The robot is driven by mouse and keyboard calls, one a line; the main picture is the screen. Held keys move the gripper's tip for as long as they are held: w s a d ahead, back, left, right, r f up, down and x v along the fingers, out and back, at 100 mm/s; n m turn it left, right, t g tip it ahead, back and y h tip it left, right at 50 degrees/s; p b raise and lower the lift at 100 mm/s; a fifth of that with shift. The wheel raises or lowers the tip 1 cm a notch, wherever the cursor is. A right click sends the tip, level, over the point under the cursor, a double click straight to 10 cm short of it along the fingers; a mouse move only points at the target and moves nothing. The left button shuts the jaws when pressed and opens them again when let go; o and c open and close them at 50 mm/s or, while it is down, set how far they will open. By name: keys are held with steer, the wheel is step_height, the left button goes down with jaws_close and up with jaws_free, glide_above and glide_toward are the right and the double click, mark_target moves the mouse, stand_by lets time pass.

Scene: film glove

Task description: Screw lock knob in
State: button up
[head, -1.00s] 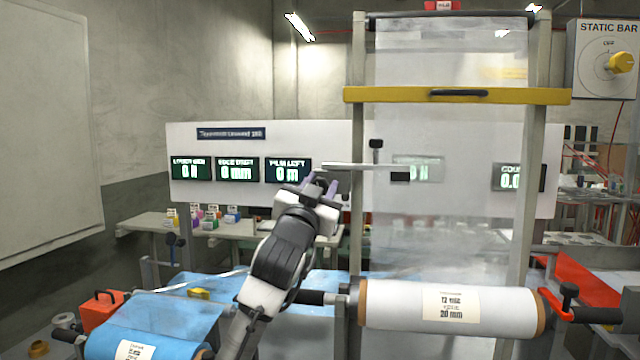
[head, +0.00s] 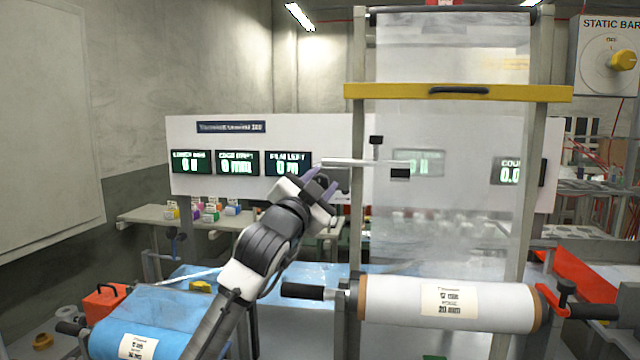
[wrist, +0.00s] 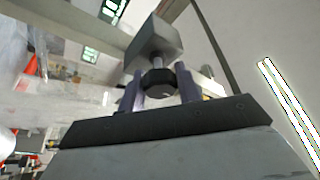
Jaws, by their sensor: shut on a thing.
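In the wrist view, a dark faceted knob (wrist: 157,83) on a short pale shaft sits between the two purple fingers of my gripper (wrist: 161,90). The shaft runs up to a grey block (wrist: 154,40). My gripper is shut on the knob. In the head view, my gripper (head: 324,184) is tilted up and right, at the left end of a thin horizontal bar (head: 350,163) beside the film frame. The knob cannot be made out in the head view. How deep its shaft sits in the block cannot be told.
A white film roll (head: 400,304) with a red crank (head: 562,298) lies below right. Its black left handle (head: 302,291) is near my arm. The upright frame post (head: 356,220) stands right of my gripper. A blue roll (head: 150,325) is at lower left.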

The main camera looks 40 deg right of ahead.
steer(key=o, duration=1)
steer(key=shift+c, duration=0.2)
steer(key=b+v, duration=0.5)
steer(key=v, duration=0.9)
